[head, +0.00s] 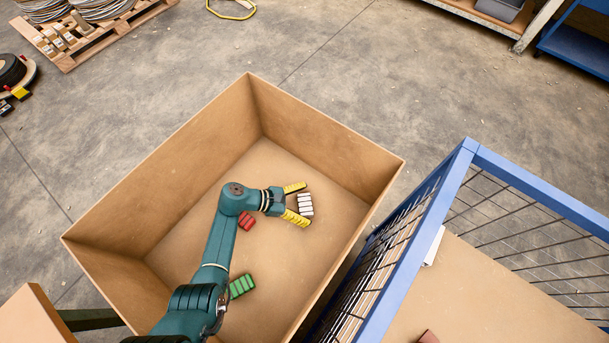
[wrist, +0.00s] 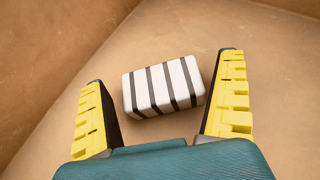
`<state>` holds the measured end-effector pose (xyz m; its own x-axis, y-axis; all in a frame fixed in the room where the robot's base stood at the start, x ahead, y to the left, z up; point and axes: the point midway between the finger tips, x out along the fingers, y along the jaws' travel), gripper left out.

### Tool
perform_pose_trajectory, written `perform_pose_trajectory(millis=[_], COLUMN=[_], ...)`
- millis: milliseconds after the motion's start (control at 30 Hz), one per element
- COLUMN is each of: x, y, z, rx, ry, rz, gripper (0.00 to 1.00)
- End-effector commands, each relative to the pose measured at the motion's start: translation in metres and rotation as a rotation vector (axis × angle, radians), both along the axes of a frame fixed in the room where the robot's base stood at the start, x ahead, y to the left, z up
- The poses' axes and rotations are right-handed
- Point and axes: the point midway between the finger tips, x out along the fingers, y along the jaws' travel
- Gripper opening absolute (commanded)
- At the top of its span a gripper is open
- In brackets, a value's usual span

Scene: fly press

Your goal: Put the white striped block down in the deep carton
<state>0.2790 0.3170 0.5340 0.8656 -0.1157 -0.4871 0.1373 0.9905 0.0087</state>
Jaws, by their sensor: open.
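The white striped block (head: 305,204) lies on the floor of the deep carton (head: 180,175), right of the carton's middle. In the wrist view the block (wrist: 162,87) is white with dark stripes and lies slightly turned. My gripper (head: 300,201) reaches down into the carton, with its yellow fingers spread. In the wrist view my gripper (wrist: 160,85) is open, with the block ahead between the fingertips. A gap shows on each side, and neither finger touches it.
A red block (head: 246,220) and a green block (head: 242,286) also lie in the carton, near my arm. A blue mesh-sided cage (head: 455,180) stands close to the carton's right. The carton's far floor area is bare.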

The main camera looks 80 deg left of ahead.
Motion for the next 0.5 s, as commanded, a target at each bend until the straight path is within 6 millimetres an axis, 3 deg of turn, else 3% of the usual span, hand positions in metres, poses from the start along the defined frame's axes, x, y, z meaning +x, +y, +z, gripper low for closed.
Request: perform_pose_trajectory(millis=[167, 300, 500], x=[-0.024, -0.056, -0.092], y=[0.005, 0.009, 0.013], z=[0.022, 0.041, 0.057], rx=[-0.001, -0.001, 0.001], ry=[0.0, 0.0, 0.001], rz=[0.006, 0.007, 0.004], gripper=[1.0, 1.0, 1.0])
